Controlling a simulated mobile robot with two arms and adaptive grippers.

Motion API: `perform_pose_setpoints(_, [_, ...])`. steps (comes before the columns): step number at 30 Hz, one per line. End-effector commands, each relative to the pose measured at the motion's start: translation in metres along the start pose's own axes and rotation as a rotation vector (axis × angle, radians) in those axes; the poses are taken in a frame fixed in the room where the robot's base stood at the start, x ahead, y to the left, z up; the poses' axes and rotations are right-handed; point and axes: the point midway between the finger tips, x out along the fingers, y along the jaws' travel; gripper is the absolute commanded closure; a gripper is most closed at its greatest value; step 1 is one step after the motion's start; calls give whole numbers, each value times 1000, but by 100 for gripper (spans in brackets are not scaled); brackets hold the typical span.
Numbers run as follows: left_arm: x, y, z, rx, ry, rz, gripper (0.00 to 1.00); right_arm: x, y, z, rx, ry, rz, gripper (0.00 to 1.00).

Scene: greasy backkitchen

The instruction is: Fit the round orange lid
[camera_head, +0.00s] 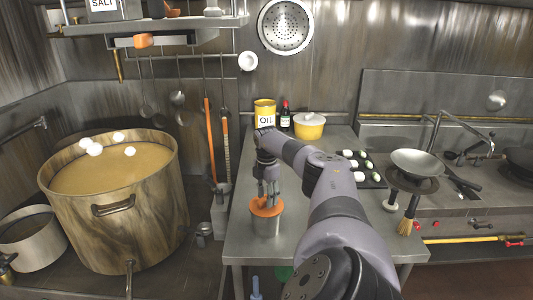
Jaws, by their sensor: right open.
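The round orange lid (266,208) lies across the top of a metal canister (265,226) near the table's front left. It looks about level; whether it is seated all the way I cannot tell. My right gripper (269,196) points down directly over the lid, with open fingers close to its top. The fingers hide the lid's middle, and I cannot tell whether they touch it. My left gripper is not in view.
The steel table (245,238) is bare around the canister. A yellow oil tin (264,112), a dark bottle (285,117) and a yellow pot (308,128) stand at the back. A large stockpot (115,215) stands left; a wok (417,162) is right.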

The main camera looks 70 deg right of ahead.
Motion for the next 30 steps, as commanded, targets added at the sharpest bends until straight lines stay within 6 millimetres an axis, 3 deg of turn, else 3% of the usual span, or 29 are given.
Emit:
perform_pose_setpoints(6, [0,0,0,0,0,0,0,0,0,0,0,0,0,44])
perform_pose_setpoints(16, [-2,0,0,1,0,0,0,-3,0,0,0,0,0,44])
perform_pose_setpoints(30, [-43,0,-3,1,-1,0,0,-48,0,0,0,0,1,44])
